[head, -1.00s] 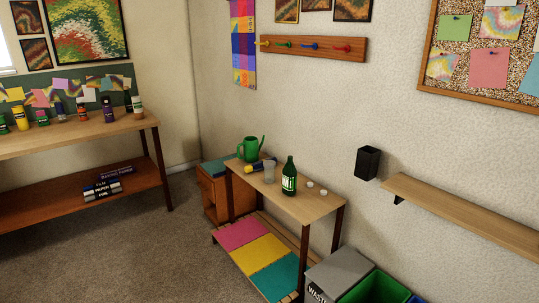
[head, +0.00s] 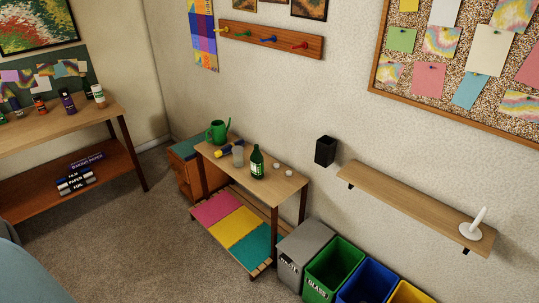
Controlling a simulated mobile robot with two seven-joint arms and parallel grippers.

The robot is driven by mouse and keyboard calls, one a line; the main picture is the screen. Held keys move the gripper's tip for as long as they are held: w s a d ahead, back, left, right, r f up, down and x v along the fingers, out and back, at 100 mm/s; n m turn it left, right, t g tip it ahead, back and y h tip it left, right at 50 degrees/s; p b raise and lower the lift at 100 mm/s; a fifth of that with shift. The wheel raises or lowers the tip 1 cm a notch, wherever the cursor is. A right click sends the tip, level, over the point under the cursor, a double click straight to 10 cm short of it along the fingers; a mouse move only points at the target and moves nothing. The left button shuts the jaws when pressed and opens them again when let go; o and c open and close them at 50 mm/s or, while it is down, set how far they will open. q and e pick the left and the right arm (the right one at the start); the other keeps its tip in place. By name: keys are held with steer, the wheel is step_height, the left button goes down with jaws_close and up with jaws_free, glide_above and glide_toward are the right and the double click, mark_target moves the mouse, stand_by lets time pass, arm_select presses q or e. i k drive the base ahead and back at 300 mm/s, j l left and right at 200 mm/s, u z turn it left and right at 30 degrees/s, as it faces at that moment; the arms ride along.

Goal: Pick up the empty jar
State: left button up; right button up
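A clear, empty-looking glass jar (head: 238,156) stands upright on a small wooden table (head: 270,188) against the wall. It is left of a green bottle (head: 257,164) with a pale label. A blue and yellow cylinder (head: 228,150) lies just behind and left of the jar. A green watering can (head: 217,132) is further back, left of it. Neither of my grippers is in view.
Two small white round things (head: 288,168) lie on the table's right part. Several bins, including a grey one (head: 304,240) and a green one (head: 334,267), stand right of the table. A wall shelf (head: 410,205) holds a white candle (head: 478,219). Carpet (head: 150,240) is clear on the left.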

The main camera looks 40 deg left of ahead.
mark_target(237, 150)
steer(key=i+j+z, duration=0.25)
steer(key=j, duration=0.25)
steer(key=j+z, duration=0.3)
steer(key=j, duration=0.2)
steer(key=j+z, duration=0.2)
steer(key=j, duration=0.9)
steer(key=j+z, duration=0.1)
steer(key=j, duration=2.85)
steer(key=i, duration=0.05)
